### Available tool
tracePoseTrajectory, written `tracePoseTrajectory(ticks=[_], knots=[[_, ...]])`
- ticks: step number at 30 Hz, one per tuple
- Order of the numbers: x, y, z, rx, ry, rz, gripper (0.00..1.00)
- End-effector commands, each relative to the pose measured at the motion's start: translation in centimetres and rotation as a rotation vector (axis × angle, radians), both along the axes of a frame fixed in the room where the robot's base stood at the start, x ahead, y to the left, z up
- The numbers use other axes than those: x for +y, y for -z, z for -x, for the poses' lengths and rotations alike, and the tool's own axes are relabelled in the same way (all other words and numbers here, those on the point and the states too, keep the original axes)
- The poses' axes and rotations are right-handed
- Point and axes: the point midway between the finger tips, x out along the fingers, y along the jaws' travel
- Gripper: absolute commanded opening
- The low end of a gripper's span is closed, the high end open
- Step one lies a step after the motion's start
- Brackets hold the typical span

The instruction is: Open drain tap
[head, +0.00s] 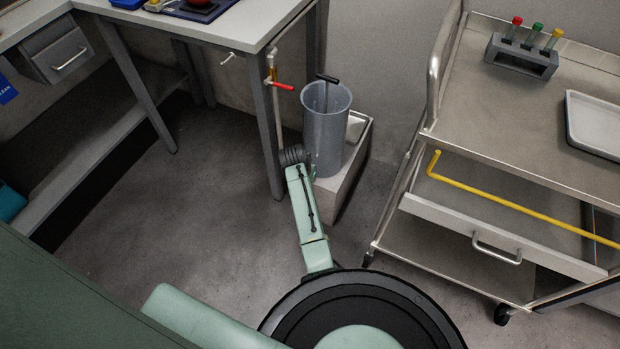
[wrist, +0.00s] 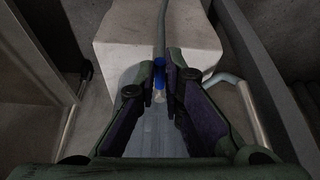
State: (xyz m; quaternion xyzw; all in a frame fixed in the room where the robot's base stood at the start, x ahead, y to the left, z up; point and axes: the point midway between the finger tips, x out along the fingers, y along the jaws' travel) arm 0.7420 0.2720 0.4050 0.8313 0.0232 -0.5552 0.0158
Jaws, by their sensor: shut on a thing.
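In the wrist view, a small blue piece with a pale tip (wrist: 159,76), which looks like the drain tap's handle, sits between my fingertips. My gripper (wrist: 161,91) is shut on it, with the fingers on its left and right. A grey-green tube (wrist: 164,28) runs up from behind the blue piece. In the head view, my arm reaches to the lower left side of a grey cylindrical vessel (head: 325,135) with a black T-handle (head: 327,79) at its top. My fingertips and the tap are hidden there.
The vessel stands on a pale plinth (head: 347,185). A pipe with a red lever (head: 283,86) is beside the bench leg, close to my arm. A steel trolley (head: 470,95) with a yellow bar (head: 500,198) stands to the right. Open floor (head: 200,210) lies left.

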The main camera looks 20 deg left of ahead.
Motion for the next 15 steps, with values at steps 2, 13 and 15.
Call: tracePoseTrajectory(ticks=[2,13,15], knots=[[0.32,0.04,-0.02,-0.002,0.031,0.000,0.00],[0.64,-0.02,-0.09,-0.001,0.105,-0.001,0.00],[0.65,-0.03,-0.09,-0.001,0.106,-0.002,0.00]])
